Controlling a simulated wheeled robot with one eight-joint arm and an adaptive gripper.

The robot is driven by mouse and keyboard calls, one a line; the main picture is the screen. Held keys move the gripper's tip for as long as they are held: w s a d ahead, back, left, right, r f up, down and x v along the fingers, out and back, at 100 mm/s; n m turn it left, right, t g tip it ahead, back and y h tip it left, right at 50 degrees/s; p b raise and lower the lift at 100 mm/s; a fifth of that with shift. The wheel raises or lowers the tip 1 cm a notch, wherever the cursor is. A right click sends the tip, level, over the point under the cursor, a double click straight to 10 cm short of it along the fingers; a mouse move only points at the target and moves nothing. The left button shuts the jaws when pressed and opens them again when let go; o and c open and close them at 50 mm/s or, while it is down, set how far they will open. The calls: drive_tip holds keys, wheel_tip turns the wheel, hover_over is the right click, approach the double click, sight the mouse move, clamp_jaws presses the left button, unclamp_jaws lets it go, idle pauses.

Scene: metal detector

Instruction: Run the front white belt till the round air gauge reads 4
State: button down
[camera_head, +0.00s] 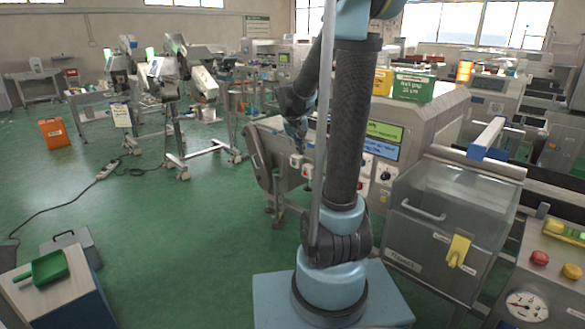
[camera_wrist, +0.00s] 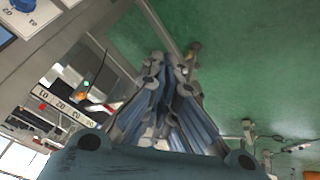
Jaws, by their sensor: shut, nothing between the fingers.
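The round air gauge (camera_head: 527,307) is a white dial on a grey panel at the lower right of the head view. Its reading is too small to make out. My gripper (camera_head: 300,146) is shut and empty, pointing down beside the grey machine's left end, partly behind my arm. In the wrist view my gripper (camera_wrist: 176,66) shows its fingers together, with green floor beyond. I cannot clearly pick out the front white belt.
A grey machine (camera_head: 438,125) carries a rotary knob (camera_head: 385,176) and green and blue labels. A clear-fronted box (camera_head: 437,225) with a yellow handle stands at right. An orange case (camera_head: 54,133) and a green dustpan (camera_head: 42,270) are at left. Green floor is open at left.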

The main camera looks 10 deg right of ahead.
sight(293, 163)
drive_tip(key=w+a+f+t, duration=0.1)
drive_tip(key=w+f, duration=0.2)
drive_tip(key=w, duration=0.4)
drive_tip(key=w+a+f+m+h, duration=0.1)
drive_tip(key=w+f, duration=0.3)
drive_tip(key=w, duration=0.3)
drive_tip(key=w+a+f+t, duration=0.1)
drive_tip(key=w+f, duration=0.2)
drive_tip(key=w, duration=0.5)
drive_tip(key=w+a+f, duration=0.1)
drive_tip(key=w+f, duration=0.5)
drive_tip(key=f, duration=0.3)
drive_tip(key=w+a+f+t+h, duration=0.1)
drive_tip(key=w+a+f, duration=0.1)
drive_tip(key=w+f, duration=0.4)
wheel_tip(293, 163, down, 4)
drive_tip(key=shift+w+a+m+h, duration=0.25)
drive_tip(key=shift+m+h, duration=0.05)
drive_tip(key=w+d, duration=0.5)
drive_tip(key=d, duration=0.2)
drive_tip(key=shift+w+d, duration=0.2)
drive_tip(key=shift+d, duration=0.05)
drive_tip(key=shift+w+d+r, duration=0.1)
drive_tip(key=shift+w+d, duration=0.05)
drive_tip(key=shift+d, duration=0.05)
